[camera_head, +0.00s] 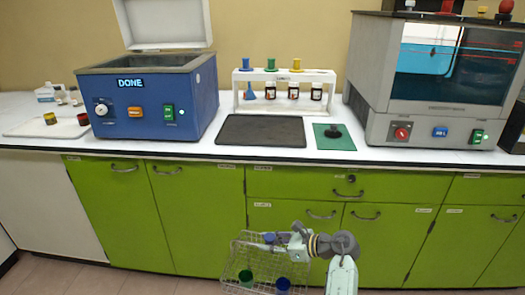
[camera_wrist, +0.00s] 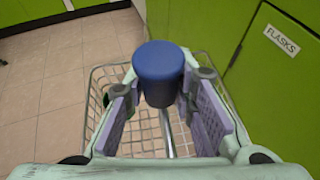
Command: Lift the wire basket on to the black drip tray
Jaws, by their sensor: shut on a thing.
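The wire basket (camera_head: 243,258) is a grey mesh basket low in front of the green cabinets, below the bench top. It holds a green cup (camera_head: 246,278) and a blue cup (camera_head: 283,285). My gripper (camera_head: 283,240) is at the basket's top, with its purple fingers shut on a solid blue cylinder (camera_wrist: 158,72), seemingly the basket's grip. The mesh shows below the fingers in the wrist view (camera_wrist: 105,75). The black drip tray (camera_head: 261,131) lies flat and empty on the white bench, higher than the basket and behind it.
A blue bath (camera_head: 155,105) reading DONE, lid raised, stands left of the tray. A white rack (camera_head: 285,82) with small bottles is behind it. A green mat (camera_head: 334,137) with a black object and a grey machine (camera_head: 430,75) are to the right. The bench's front edge lies between basket and tray.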

